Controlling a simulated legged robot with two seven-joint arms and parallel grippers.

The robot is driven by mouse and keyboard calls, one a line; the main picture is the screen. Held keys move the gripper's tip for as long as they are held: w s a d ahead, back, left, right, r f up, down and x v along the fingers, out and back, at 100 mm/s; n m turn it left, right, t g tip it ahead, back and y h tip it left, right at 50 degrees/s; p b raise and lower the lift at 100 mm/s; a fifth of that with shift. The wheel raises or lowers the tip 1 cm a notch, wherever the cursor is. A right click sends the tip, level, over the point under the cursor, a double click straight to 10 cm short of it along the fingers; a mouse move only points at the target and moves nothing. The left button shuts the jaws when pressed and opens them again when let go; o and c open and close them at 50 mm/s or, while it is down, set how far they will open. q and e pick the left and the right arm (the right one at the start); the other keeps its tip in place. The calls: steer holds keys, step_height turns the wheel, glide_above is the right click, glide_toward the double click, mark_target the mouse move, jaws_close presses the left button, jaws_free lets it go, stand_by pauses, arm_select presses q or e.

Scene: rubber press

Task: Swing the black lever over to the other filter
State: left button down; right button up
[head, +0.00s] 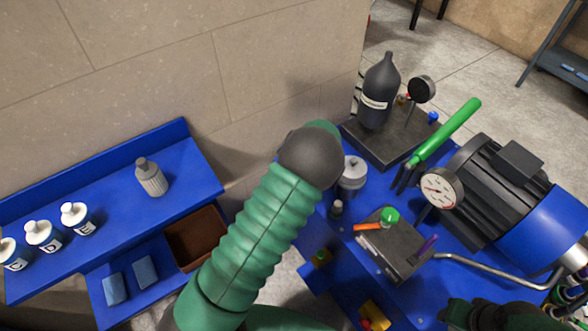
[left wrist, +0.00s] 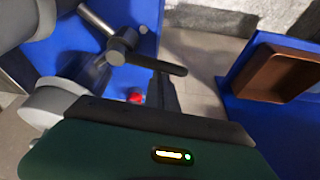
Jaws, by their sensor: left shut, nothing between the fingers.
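The black lever (left wrist: 155,64) shows in the left wrist view, sticking out to the right from a metal hub (left wrist: 118,48). Pale grey rounded bodies, apparently the filters, stand to its left, one at the upper left (left wrist: 22,18) and one lower (left wrist: 52,102). In the head view my left arm's dark end (head: 310,158) covers this area, and I cannot make out the lever. A dark green shape at the bottom right (head: 490,315) seems to be my right gripper.
A blue machine bench (head: 455,275) carries a motor (head: 500,190), a gauge (head: 440,188), a green-handled tool (head: 443,133) and a black bottle (head: 379,92). A blue shelf (head: 115,185) with bottles and a brown bin (head: 197,238) stand left, by the wall.

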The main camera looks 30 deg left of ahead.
arm_select(q)
steer(key=d+n+g+p, duration=0.1)
steer(key=n, duration=0.1)
steer(key=s+d+n, duration=0.1)
steer(key=d+n, duration=0.1)
steer(key=n, duration=0.1)
steer(key=d+n+g+p, duration=0.1)
steer(key=n, duration=0.1)
steer(key=shift+s+d+g+y+p, duration=0.3)
steer(key=shift+p, duration=0.05)
steer(key=shift+d, duration=0.1)
stand_by(0.4)
steer(key=a, duration=0.4)
steer(key=shift+s+r, duration=0.4)
steer(key=v, duration=1)
steer(key=shift+w, duration=0.1)
